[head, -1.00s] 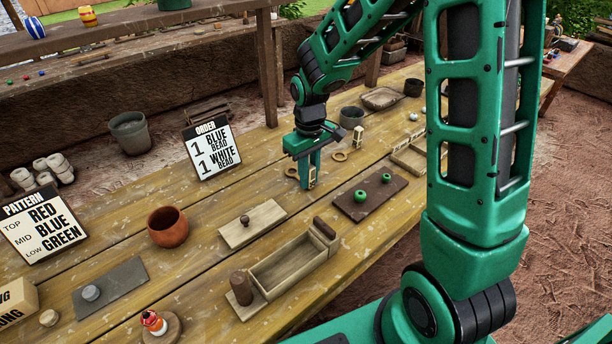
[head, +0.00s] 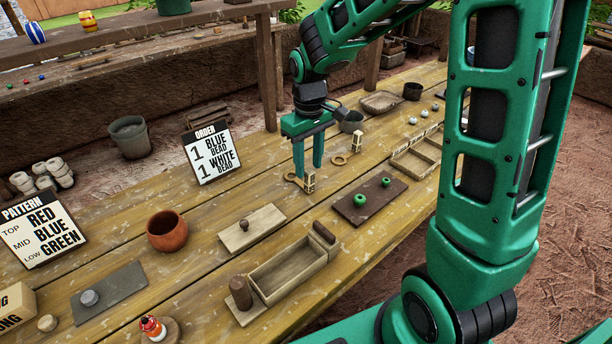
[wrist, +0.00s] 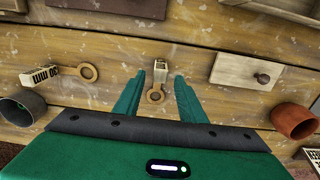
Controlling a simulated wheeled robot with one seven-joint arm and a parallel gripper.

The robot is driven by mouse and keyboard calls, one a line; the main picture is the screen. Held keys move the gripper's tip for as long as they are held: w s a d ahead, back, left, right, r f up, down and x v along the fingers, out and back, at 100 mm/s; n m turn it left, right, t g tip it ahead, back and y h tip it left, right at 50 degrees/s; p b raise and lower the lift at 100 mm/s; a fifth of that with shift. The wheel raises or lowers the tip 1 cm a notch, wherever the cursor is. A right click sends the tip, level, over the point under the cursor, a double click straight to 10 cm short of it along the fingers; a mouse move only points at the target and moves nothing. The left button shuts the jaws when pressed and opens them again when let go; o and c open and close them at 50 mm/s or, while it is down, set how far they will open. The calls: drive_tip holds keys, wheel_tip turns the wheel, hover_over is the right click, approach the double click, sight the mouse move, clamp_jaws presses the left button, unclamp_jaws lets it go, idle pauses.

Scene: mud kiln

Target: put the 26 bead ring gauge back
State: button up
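My gripper (head: 308,175) is open, low over the table, its two fingers apart. Between the fingertips in the wrist view is a ring gauge with a flat tan ring (wrist: 155,96) and a pale block end with dark markings (wrist: 161,65). In the head view its block (head: 309,183) stands at the fingertips, with its ring partly behind a finger. A second, similar gauge has its ring (head: 339,160) and block (head: 357,141) farther right; its ring also shows at left in the wrist view (wrist: 88,73). I cannot read a 26 on either.
A dark board (head: 358,212) with two green beads and a pale divided tray (head: 398,164) lie to the right. A lidded-looking board (head: 238,238), an open wooden box (head: 268,287) and an orange-brown pot (head: 167,240) are nearer. An order sign (head: 210,158) stands left.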

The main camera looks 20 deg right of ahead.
wheel_tip(320, 180, up, 6)
drive_tip(key=shift+f, duration=0.2)
drive_tip(key=shift+s+d+r, duration=0.15)
drive_tip(key=shift+d+r, duration=0.05)
drive_tip(key=s+d+m, duration=0.5)
drive_tip(key=s+d, duration=0.2)
drive_tip(key=s, duration=0.6)
drive_tip(key=s+d+r+m, duration=0.1)
drive_tip(key=s+d+m, duration=0.4)
drive_tip(key=s, duration=0.9)
drive_tip(key=d, duration=0.3)
drive_tip(key=shift+s+d, duration=0.25)
drive_tip(key=shift+s, duration=0.05)
drive_tip(key=shift+w+f, duration=0.25)
drive_tip(key=shift+w, duration=0.4)
